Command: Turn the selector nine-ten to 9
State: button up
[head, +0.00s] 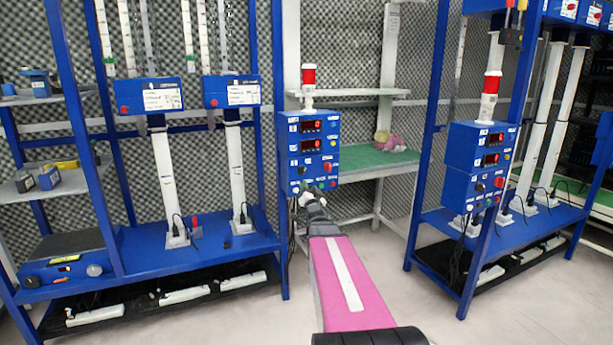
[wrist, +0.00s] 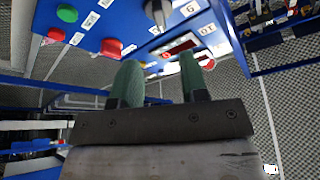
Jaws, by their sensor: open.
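The blue control box (head: 312,128) in the middle of the head view has two red displays and small knobs and buttons. My gripper (head: 313,191) is at its lower front, hiding part of the lower panel. In the wrist view the box face is tilted and upside down. The black selector (wrist: 157,12) is at the top edge, partly cut off, with upside-down labels 9 (wrist: 190,8) and 10 (wrist: 206,28) beside it. My open gripper (wrist: 159,62) has two green fingers, apart and empty, below the selector in the picture. I cannot tell which label the selector points to.
In the wrist view a red button (wrist: 111,47), another red button (wrist: 56,34) and a green button (wrist: 67,13) are left of the selector. A similar blue box (head: 477,170) stands at right.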

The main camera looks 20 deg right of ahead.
aim_at(304, 172)
jog(key=x, duration=0.9)
jog(key=shift+w+r, duration=0.15)
jog(key=shift+w, duration=0.2)
grip_shut()
